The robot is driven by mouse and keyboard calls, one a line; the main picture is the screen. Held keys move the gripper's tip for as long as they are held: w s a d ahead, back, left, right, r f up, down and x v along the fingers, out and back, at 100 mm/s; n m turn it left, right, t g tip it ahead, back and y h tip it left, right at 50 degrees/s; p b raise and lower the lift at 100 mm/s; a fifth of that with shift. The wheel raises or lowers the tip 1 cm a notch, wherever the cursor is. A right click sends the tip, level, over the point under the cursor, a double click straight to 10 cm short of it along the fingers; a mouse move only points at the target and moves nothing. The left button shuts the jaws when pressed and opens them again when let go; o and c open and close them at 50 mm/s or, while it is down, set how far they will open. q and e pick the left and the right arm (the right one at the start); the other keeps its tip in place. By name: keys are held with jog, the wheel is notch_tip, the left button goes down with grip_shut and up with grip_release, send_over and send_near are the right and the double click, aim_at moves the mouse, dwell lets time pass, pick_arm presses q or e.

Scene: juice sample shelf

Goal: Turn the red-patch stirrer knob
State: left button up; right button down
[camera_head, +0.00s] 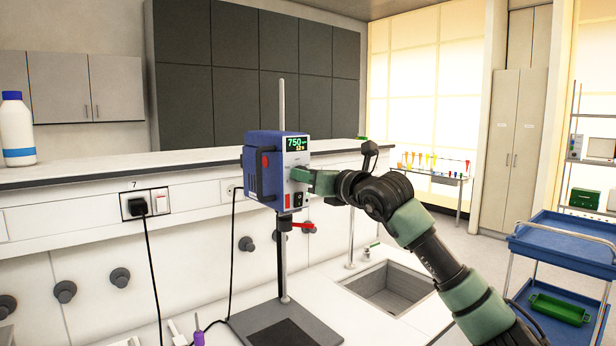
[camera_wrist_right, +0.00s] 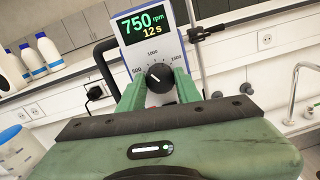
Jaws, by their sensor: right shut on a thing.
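The overhead stirrer (camera_head: 262,165) is a blue and white box on an upright rod above a dark base plate (camera_head: 272,328). Its display (camera_wrist_right: 151,22) reads 750 rpm and 12 s in the right wrist view. The black knob (camera_wrist_right: 159,77) with a white pointer line sits below the display, with a printed scale around it. A red patch (camera_head: 288,201) shows low on the stirrer's front. My right gripper (camera_wrist_right: 157,88) is shut on the knob, one green finger on each side. In the head view my right gripper (camera_head: 312,180) hides the knob. My left gripper is not in view.
A sink (camera_head: 385,288) lies to the right of the stirrer. A white bottle with a blue cap (camera_head: 17,130) stands on the ledge at the left. A blue cart (camera_head: 565,240) stands at the right. A black cable runs from the wall socket (camera_head: 146,204).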

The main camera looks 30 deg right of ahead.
jog(key=n+b, duration=0.1)
jog(key=n, duration=0.8)
jog(key=n+b, duration=0.2)
jog(key=n, duration=0.7)
jog(key=shift+a+f+y, duration=0.1)
jog(key=shift+f+y, duration=0.1)
jog(key=shift+y, duration=0.1)
dwell(0.4)
jog(key=c, duration=1)
grip_release()
jog(key=shift+s+b, duration=0.1)
jog(key=shift+b, duration=0.2)
